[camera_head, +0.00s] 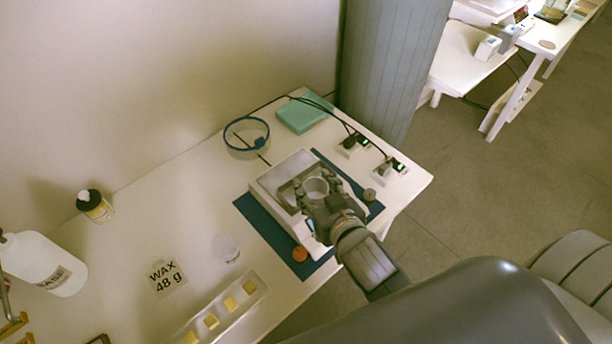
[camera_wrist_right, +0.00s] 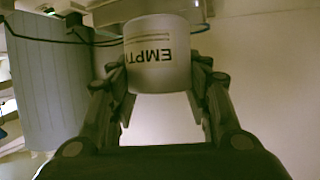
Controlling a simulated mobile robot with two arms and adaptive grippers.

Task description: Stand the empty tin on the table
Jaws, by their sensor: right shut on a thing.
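I cannot tell whether the tin touches the box. The white table (camera_head: 130,230) runs along the wall. My left gripper is not in view.
A dark blue mat (camera_head: 262,228) lies under the box, with an orange disc (camera_head: 299,254) on it. A WAX 48 g card (camera_head: 166,278), a clear cup (camera_head: 226,248) and a tray of yellow cubes (camera_head: 259,285) stand left. A blue-rimmed bowl (camera_head: 246,146) and plugs with cables (camera_head: 352,146) are behind.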

